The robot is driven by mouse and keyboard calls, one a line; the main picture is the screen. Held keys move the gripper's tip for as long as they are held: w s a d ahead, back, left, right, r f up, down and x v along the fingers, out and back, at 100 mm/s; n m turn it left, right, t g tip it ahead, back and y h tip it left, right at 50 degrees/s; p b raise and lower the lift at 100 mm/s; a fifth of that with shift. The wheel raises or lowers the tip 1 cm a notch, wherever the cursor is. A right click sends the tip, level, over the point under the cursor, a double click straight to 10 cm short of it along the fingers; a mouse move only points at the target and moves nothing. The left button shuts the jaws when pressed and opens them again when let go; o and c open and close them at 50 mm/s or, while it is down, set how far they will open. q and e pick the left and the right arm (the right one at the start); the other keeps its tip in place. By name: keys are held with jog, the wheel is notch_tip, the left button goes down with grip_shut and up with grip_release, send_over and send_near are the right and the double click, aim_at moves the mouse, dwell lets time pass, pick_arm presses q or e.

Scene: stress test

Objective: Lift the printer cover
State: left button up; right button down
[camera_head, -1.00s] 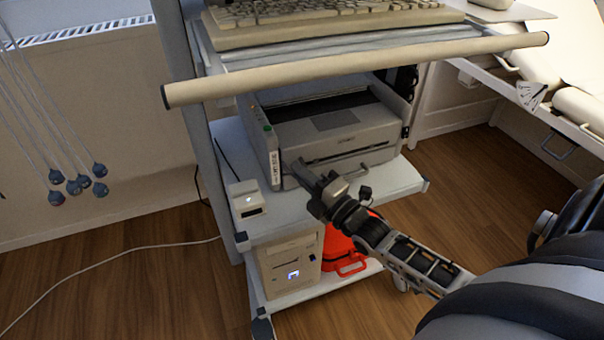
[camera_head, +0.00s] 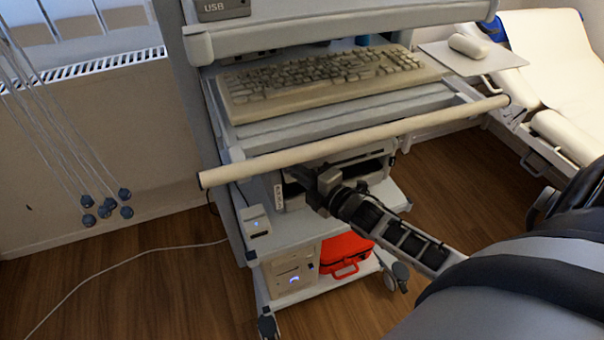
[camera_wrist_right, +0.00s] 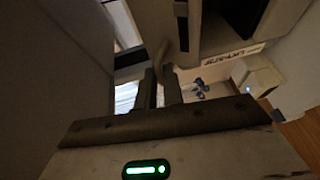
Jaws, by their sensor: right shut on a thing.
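The light grey printer (camera_head: 279,194) sits on a shelf under the keyboard tray, mostly hidden by the cream bar and my right arm. Its grey cover (camera_head: 352,159) shows in part below the bar, with a dark gap under it. My right gripper (camera_head: 309,180) is at the printer's front left, just below the bar. In the right wrist view, its fingers (camera_wrist_right: 161,88) are close together at the edge of a grey panel. They are shut on the cover's edge, though the contact is dark. My left gripper is out of view.
The cream bar (camera_head: 360,142) crosses just above my right gripper. A keyboard (camera_head: 325,80) lies on the tray above. A small white box (camera_head: 255,221) stands left of the printer; a red case (camera_head: 346,254) and a beige box (camera_head: 291,274) are below.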

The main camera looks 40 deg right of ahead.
jog(key=r, duration=0.1)
jog(key=w+r+p, duration=0.1)
jog(key=r, duration=0.1)
jog(key=w+r+p, duration=0.1)
jog(key=r, duration=0.1)
jog(key=shift+w+d, duration=0.25)
jog(key=shift+w+d+r+p, duration=0.15)
jog(key=shift+w+r+p, duration=0.5)
jog(key=shift+w, duration=0.05)
jog(key=c, duration=1.6)
grip_release()
jog(key=shift+o, duration=0.3)
jog(key=shift+s, duration=0.3)
jog(key=s+d+r, duration=0.1)
jog(key=s+d, duration=0.1)
jog(key=s, duration=1.3)
jog(key=shift+d+r+b, duration=0.25)
jog(key=shift+b, duration=0.05)
